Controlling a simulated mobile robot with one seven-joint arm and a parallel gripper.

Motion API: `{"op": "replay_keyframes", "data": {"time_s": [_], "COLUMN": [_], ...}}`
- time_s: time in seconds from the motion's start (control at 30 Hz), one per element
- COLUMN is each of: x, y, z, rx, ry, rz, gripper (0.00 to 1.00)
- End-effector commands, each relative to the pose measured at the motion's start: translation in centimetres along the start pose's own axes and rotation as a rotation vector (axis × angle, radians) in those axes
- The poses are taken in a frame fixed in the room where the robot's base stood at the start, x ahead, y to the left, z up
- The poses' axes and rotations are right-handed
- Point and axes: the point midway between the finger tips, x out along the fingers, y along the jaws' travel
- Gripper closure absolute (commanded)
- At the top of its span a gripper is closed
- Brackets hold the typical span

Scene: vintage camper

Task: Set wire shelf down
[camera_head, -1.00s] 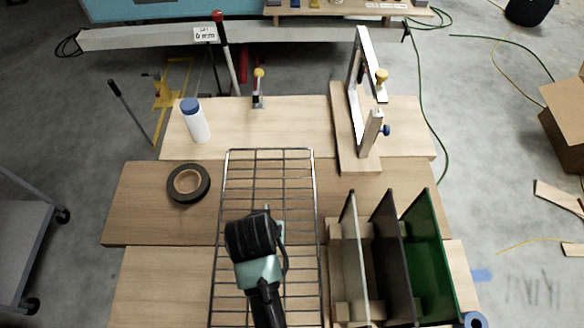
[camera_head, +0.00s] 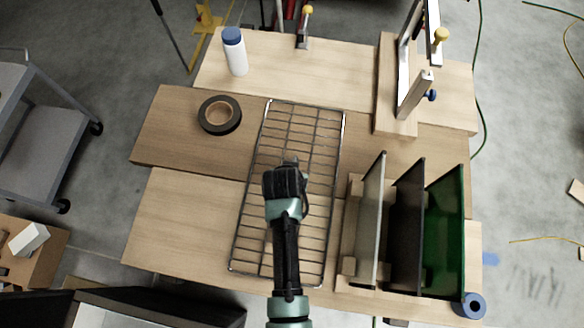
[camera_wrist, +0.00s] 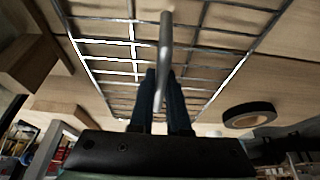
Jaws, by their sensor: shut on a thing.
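The wire shelf (camera_head: 262,210) is a long metal grid over the wooden tabletop (camera_head: 165,215) in the head view. Its far end lies across the darker middle board and its near end reaches toward the table's front edge. I cannot tell whether it touches the wood. My gripper (camera_head: 288,168) is over the middle of the shelf, and the arm hides part of the grid. In the wrist view the dark fingers (camera_wrist: 160,95) are shut on a wire of the shelf (camera_wrist: 105,42), which fills the upper part of the picture.
A black tape roll (camera_head: 220,115) lies left of the shelf. A white bottle (camera_head: 235,57) with a blue cap stands behind it. A rack of upright panels (camera_head: 408,215) stands close on the right. A clamp frame (camera_head: 410,75) is at the back right. The front-left tabletop is clear.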

Motion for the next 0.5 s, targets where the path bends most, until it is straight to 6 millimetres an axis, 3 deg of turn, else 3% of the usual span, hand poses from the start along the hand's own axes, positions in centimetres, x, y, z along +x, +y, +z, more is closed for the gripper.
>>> {"op": "replay_keyframes", "data": {"time_s": [0.37, 0.4, 0.5], "x": [0.38, 0.41, 0.36], "y": [-0.02, -0.01, 0.00], "z": [0.01, 0.13, 0.12], "rx": [0.000, 0.000, 0.000], "ry": [0.004, 0.001, 0.001], "rz": [0.000, 0.000, 0.000], "gripper": [1.00, 0.82, 0.64]}}
